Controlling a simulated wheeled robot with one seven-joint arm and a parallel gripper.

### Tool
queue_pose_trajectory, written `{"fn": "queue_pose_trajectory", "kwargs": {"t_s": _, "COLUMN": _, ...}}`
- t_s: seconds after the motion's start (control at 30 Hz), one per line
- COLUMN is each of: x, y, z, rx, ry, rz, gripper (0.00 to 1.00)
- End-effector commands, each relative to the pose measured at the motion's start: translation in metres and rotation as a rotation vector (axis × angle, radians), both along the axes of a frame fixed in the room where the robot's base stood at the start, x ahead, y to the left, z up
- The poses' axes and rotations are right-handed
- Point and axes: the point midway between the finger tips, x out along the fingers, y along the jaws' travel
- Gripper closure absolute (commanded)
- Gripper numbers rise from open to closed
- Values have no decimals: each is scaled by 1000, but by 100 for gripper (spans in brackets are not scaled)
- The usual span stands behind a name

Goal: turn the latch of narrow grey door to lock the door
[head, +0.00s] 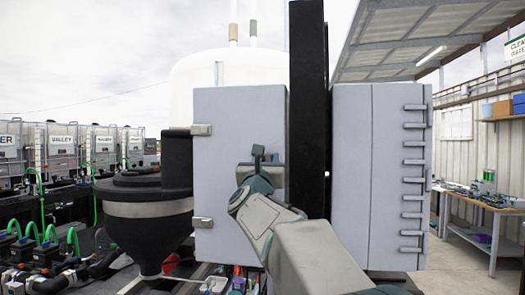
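The narrow grey door (222,165) is the front of a tall grey cabinet in the middle of the head view. It looks flush with the cabinet, with two light hinges on its left edge, an upper one (201,130) and a lower one (203,222). My arm reaches up from the bottom right, and my gripper (259,160) is in front of the door's right half. Dark parts there overlap a light grey plate. I cannot tell the latch from my gripper's fingers, nor whether they touch. The latch's angle and the finger opening are unclear.
A black post (308,90) stands just right of the door. Beyond it is a wider grey cabinet (378,170) with several handle-like bars on its right edge. A black round vessel (150,205) stands close on the left. A workbench (485,205) is at the far right.

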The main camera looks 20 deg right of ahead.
Motion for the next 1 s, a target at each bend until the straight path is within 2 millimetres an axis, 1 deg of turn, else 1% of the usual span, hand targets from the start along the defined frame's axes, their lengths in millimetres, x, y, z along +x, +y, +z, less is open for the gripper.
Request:
{"fn": "queue_pose_trajectory", "kwargs": {"t_s": 0.03, "x": 4, "y": -3, "z": 4, "rx": 1, "ry": 1, "rz": -1, "gripper": 65}}
{"fn": "queue_pose_trajectory", "kwargs": {"t_s": 0.2, "x": 10, "y": -7, "z": 5, "rx": 0, "ry": 1, "rz": -1, "gripper": 65}}
{"fn": "queue_pose_trajectory", "kwargs": {"t_s": 0.47, "x": 11, "y": -7, "z": 5, "rx": -1, "ry": 1, "rz": 0, "gripper": 65}}
{"fn": "queue_pose_trajectory", "kwargs": {"t_s": 0.5, "x": 10, "y": -7, "z": 5, "rx": -1, "ry": 1, "rz": 0, "gripper": 76}}
{"fn": "queue_pose_trajectory", "kwargs": {"t_s": 0.6, "x": 10, "y": -7, "z": 5, "rx": -1, "ry": 1, "rz": 0, "gripper": 100}}
{"fn": "queue_pose_trajectory", "kwargs": {"t_s": 0.87, "x": 10, "y": -7, "z": 4, "rx": -7, "ry": 5, "rz": 0, "gripper": 100}}
{"fn": "queue_pose_trajectory", "kwargs": {"t_s": 1.0, "x": 10, "y": -7, "z": 3, "rx": -37, "ry": 23, "rz": 0, "gripper": 100}}
